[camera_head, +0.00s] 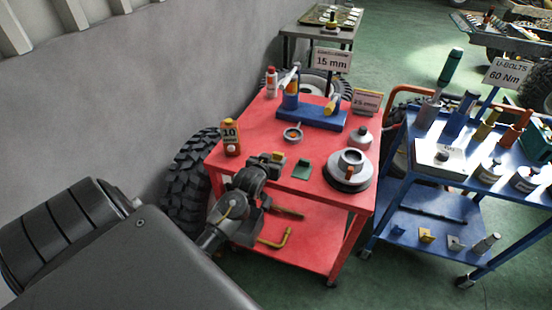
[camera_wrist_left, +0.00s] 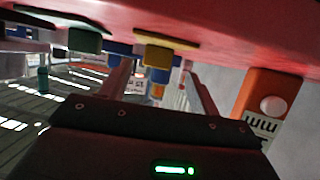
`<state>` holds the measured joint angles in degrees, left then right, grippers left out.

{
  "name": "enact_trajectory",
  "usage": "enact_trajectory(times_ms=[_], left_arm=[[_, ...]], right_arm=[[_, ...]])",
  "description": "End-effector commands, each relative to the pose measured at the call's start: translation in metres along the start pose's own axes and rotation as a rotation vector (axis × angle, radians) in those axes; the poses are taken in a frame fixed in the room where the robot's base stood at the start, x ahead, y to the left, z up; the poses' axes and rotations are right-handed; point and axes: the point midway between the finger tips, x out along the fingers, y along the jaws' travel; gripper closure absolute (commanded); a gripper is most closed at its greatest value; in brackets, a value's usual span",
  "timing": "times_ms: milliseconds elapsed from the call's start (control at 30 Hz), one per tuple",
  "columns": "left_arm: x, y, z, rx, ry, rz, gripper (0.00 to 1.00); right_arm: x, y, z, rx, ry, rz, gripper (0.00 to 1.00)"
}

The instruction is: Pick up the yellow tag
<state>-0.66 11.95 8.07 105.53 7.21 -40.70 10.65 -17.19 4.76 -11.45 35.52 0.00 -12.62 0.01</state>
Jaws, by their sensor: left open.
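The yellow tag (camera_wrist_left: 157,54) shows in the left wrist view, on the red table top, which appears upside down at the top of the picture. It lies between and just beyond the two fingers of my left gripper (camera_wrist_left: 158,75). The fingers are apart, with no visible contact. In the head view my left gripper (camera_head: 268,161) is at the near edge of the red cart (camera_head: 325,185), and it largely hides the spot of the yellow tag. My right gripper is not in view.
A green tag (camera_head: 302,168) lies just right of my left gripper. An orange "10" container (camera_head: 231,137) stands to its left. A blue cart (camera_head: 395,190) stands at right.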

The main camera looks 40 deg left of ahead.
Motion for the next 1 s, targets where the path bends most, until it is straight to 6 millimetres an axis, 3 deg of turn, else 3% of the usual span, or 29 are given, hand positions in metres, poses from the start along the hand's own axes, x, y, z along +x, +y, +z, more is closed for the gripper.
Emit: enact_trajectory(times_ms=[167,500,767,1000], left_arm=[[0.007,0.001,0.0,0.0,-0.001,0.0,0.38],[0.049,0.003,0.003,0.0,-0.001,-0.002,0.38],[0.052,0.004,0.003,0.0,0.0,0.0,0.38],[0.052,0.004,0.004,0.001,-0.001,0.0,0.66]], right_arm=[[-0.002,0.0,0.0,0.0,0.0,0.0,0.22],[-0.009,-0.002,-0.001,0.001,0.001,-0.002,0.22],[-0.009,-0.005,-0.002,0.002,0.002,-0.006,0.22],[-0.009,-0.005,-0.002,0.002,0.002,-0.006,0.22]])
